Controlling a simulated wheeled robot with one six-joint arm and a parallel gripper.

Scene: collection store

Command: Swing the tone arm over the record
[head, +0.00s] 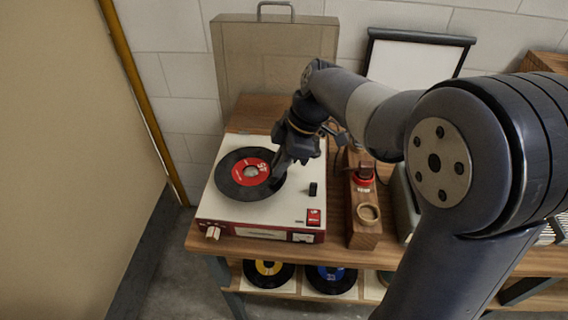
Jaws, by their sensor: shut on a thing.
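The record player (285,212) has a cream top and a red front and stands at the left end of the wooden table. A black record (236,185) with a red label lies on its platter. My gripper (277,181) points down over the right part of the record, close to the label's right edge. It is shut on the tone arm, which my fingers and wrist almost wholly hide. I cannot tell how high the tone arm is above the record.
A small black lever (313,189) and a red switch (313,216) sit on the player's right side. A wooden block with a ring (368,213) stands just right of it. A grey case (262,60) stands behind. More records (331,277) lie on the lower shelf.

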